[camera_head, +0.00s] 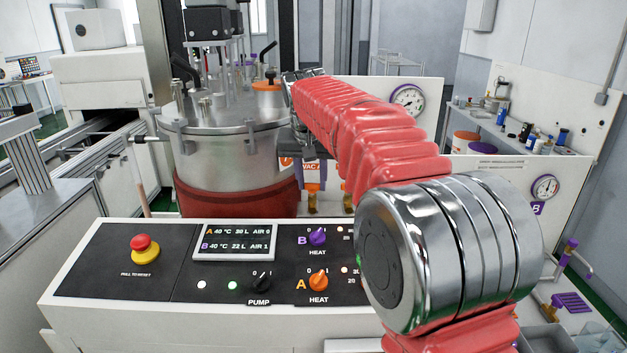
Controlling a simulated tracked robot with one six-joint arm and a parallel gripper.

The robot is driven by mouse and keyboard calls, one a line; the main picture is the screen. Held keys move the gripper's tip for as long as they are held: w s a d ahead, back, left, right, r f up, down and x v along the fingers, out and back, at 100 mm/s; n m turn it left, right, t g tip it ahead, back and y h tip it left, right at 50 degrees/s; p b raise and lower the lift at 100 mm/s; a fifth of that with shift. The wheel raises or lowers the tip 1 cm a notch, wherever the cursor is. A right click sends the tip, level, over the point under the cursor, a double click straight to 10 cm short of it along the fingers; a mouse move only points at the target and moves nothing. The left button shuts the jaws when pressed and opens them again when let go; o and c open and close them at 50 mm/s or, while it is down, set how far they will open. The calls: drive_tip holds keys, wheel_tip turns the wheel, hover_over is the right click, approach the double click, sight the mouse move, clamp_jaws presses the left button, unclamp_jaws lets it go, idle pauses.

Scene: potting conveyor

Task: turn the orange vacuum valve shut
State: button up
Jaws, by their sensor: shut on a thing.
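My gripper (314,172) is at the far end of my red-sleeved arm, pointing down at the valve. Its dark body shows under the arm's end, just above the label. The jaws are shut on the orange valve, but the fingertips are small and their contact is hard to see. The handle's exact angle cannot be told from here.
A steel vessel (225,150) with a clamped lid stands left of the gripper. The control panel (110,265) with a red stop button (145,248) lies in front. Pressure gauges (408,98) are on the white boards behind and right. My arm hides the area right of the valve.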

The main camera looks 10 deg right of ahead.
drive_tip(key=shift+n+y, duration=0.3)
drive_tip(key=shift+n, duration=0.4)
drive_tip(key=o, duration=1)
drive_tip(key=shift+r, duration=0.15)
drive_tip(key=v, duration=1.3)
drive_tip(key=shift+s+r, duration=0.15)
drive_tip(key=shift+s, duration=0.1)
